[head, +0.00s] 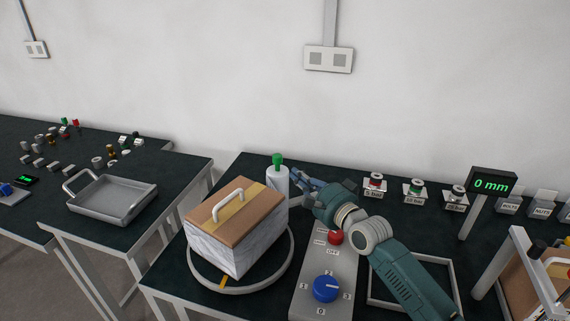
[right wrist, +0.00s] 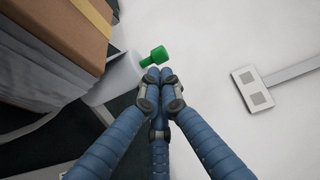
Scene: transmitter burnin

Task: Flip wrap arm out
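The wrap arm's white roll (head: 277,185) stands upright at the back right of the box, with a green knob (head: 278,160) on top. The roll (right wrist: 121,78) and the green knob (right wrist: 159,54) also show in the right wrist view. My right gripper (head: 298,174) is just right of the roll, its fingers pointing toward it. In the right wrist view its blue fingertips (right wrist: 154,76) are drawn together just short of the knob, with nothing visible between them. Whether they touch the roll is unclear. The arm's lower part is hidden behind the box. My left gripper is out of view.
A wrapped box (head: 235,230) with a white handle sits on a round turntable (head: 240,287). A control panel (head: 321,267) with a red button and blue dial is in front of my right arm. Labelled buttons and a "0 mm" display (head: 492,184) are at right. A metal tray (head: 110,198) is on the left table.

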